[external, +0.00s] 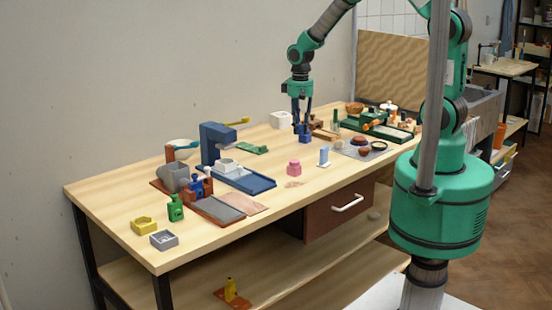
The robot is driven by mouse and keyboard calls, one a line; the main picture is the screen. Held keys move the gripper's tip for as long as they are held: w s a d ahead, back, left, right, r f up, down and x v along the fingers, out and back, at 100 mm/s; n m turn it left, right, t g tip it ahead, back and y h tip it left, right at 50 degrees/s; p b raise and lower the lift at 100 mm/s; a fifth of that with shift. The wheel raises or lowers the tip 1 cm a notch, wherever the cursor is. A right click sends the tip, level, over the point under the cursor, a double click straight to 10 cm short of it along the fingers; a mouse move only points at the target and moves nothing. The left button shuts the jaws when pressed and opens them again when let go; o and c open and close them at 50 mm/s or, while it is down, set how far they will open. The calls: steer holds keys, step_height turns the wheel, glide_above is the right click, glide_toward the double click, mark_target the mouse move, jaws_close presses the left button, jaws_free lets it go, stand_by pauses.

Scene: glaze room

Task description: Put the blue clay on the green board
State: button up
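A small blue block (305,139), which looks like the blue clay, is on the table towards the back, right under my gripper. My gripper (303,126) points straight down, with its dark blue fingers at the top of the block. The view is too small to tell whether the fingers touch or grip it. A green board (351,123) lies at the far right of the table, to the right of my gripper. An orange roller and small pieces lie on or beside it. A smaller flat green piece (250,149) lies to the left of my gripper.
A pink block (293,168) and a light blue upright piece (323,156) stand in front of my gripper. A grey mat (347,152) with small bowls lies to the right. A blue press-like stand (217,143) is at left.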

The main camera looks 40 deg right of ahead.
steer(key=shift+w+a+f+p, duration=0.25)
steer(key=shift+w+a+f, duration=0.3)
steer(key=shift+a, duration=0.4)
steer(key=shift+w+a+f+p, duration=0.35)
steer(key=shift+w+a, duration=0.2)
steer(key=shift+a, duration=0.4)
steer(key=shift+w+a+f+p, duration=0.2)
steer(key=shift+w+a+f, duration=0.35)
steer(key=shift+a, duration=0.4)
steer(key=shift+w, duration=0.1)
steer(key=b, duration=0.1)
glide_above(250, 148)
steer(key=shift+d+f, duration=0.2)
steer(key=shift+f, duration=0.55)
steer(key=shift+w+f+b, duration=0.2)
steer(key=shift+f+b, duration=0.1)
steer(key=shift+f, duration=1.45)
steer(key=o, duration=1.3)
steer(key=shift+r, duration=0.1)
